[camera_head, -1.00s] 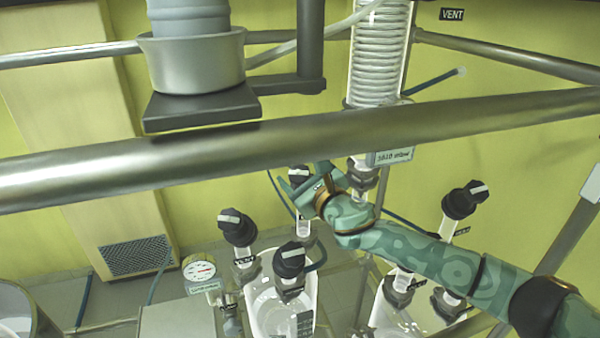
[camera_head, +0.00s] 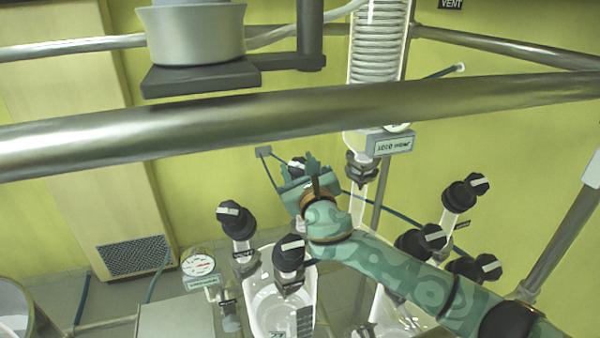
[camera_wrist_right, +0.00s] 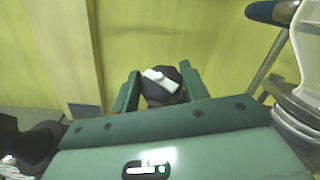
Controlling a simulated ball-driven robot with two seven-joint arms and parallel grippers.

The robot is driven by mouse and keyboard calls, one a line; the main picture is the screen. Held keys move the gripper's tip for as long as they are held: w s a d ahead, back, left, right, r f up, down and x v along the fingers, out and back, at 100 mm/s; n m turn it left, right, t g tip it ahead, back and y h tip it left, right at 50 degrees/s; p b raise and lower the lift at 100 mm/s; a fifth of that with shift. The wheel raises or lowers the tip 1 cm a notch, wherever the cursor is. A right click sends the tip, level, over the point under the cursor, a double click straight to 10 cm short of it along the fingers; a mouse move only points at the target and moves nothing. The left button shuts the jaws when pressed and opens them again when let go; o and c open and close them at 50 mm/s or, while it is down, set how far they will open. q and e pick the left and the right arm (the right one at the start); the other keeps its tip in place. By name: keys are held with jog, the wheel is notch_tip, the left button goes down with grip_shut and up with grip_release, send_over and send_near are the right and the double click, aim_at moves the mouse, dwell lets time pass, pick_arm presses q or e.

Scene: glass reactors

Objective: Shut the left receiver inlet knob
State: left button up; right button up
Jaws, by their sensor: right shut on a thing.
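A black knob with a white bar (camera_wrist_right: 160,82) sits between the two green fingers of my right gripper (camera_wrist_right: 159,90) in the right wrist view. The white bar lies slightly tilted from level. In the head view, my right gripper (camera_head: 308,177) is around this knob (camera_head: 297,162), above and behind the left glass receiver (camera_head: 268,312), and hides most of it. The gripper is shut on the knob. No label on it can be read. My left gripper is in neither view.
Two similar black knobs (camera_head: 236,220) (camera_head: 289,254) stand left and in front of the gripper. Several more, including one at the right (camera_head: 465,194), stand near my right arm. A metal rail (camera_head: 250,125) crosses in front. A gauge (camera_head: 198,265) is lower left.

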jog(key=m+h+b, duration=0.3)
jog(key=h, duration=0.1)
jog(key=m+h+b, duration=0.3)
jog(key=m+h, duration=0.1)
jog(key=m+t+h+b, duration=0.1)
jog(key=m+h+b, duration=0.2)
jog(key=m+h, duration=0.1)
jog(key=shift+a, duration=0.25)
jog(key=m+g+h+b, duration=0.1)
jog(key=m+h+b, duration=0.1)
jog(key=shift+r+h+b, duration=0.15)
jog(key=shift+h+b, duration=0.2)
jog(key=shift+h, duration=0.05)
jog(key=shift+r+m, duration=0.1)
jog(key=shift+m, duration=0.3)
jog(key=shift+g+h, duration=0.3)
jog(key=o, duration=1)
jog(key=shift+w, duration=0.1)
jog(key=shift+w+d, duration=0.1)
